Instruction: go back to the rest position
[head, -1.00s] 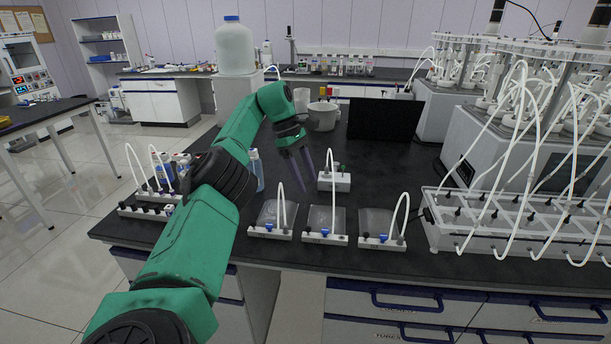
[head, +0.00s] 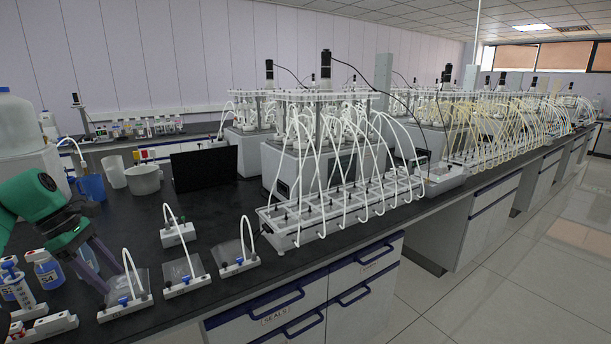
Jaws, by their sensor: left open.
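My left arm comes in at the left edge of the head view, green with a dark wrist. My left gripper (head: 100,284) points down over the black bench, its grey fingers apart, with nothing seen between them. It appears beside the leftmost of three clear flat bags (head: 135,281) with white valve bars. Whether it touches the bag or bench is unclear. My right gripper is not in view.
A small white valve block (head: 178,235), a blue jug (head: 92,187), a white tub (head: 144,180) and a dark panel (head: 204,169) stand behind. A long tubed rack (head: 345,208) and reactors (head: 320,150) fill the bench to the right. Floor (head: 500,270) is clear at right.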

